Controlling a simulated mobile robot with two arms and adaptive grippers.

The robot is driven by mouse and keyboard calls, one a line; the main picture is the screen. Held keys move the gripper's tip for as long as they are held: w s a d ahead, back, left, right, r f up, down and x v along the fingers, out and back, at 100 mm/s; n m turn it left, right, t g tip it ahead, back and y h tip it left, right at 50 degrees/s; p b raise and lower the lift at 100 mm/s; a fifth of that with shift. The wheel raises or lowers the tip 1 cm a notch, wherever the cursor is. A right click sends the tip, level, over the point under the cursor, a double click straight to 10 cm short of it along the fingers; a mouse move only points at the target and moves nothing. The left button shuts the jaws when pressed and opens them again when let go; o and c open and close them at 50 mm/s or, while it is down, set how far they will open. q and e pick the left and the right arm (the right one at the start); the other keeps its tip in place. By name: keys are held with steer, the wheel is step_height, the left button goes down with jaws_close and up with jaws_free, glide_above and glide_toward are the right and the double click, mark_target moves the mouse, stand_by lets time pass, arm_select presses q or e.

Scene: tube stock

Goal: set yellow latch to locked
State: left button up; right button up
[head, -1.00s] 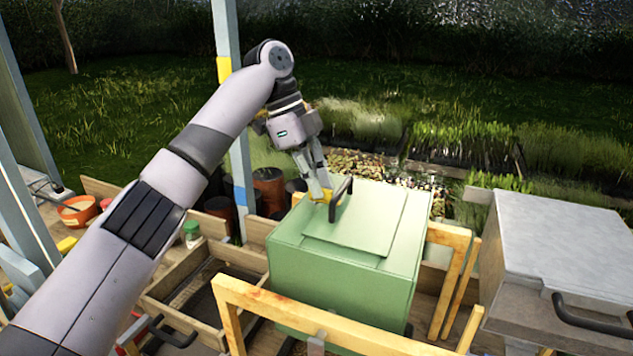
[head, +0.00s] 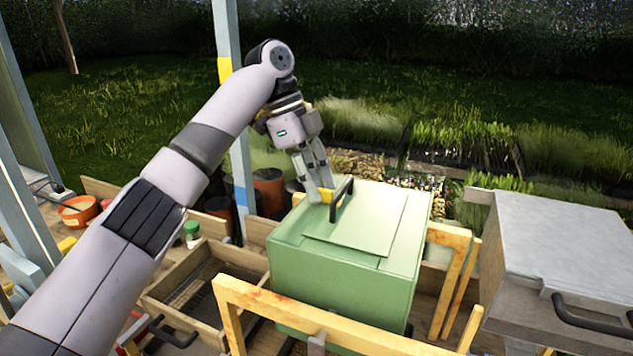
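The yellow latch (head: 326,196) is a small piece on top of the green box (head: 340,290), just left of the black handle on its lid. Only a little of it shows, because my fingers cover the rest. My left gripper (head: 320,192) points down at the latch, with its fingertips at or touching it. I cannot tell whether the fingers are closed on it. The latch's exact angle is hidden too. My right gripper is not in view.
The black lid handle (head: 342,196) stands close to the right of my fingers. A grey metal box (head: 560,250) is at the right. A wooden frame (head: 290,310) runs in front of the green box. Wooden trays (head: 190,290) lie to its left.

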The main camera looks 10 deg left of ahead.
arm_select(q)
steer(key=v, duration=0.7)
steer(key=shift+r, duration=0.2)
steer(key=shift+a+f, duration=0.1)
steer(key=shift+a, duration=0.05)
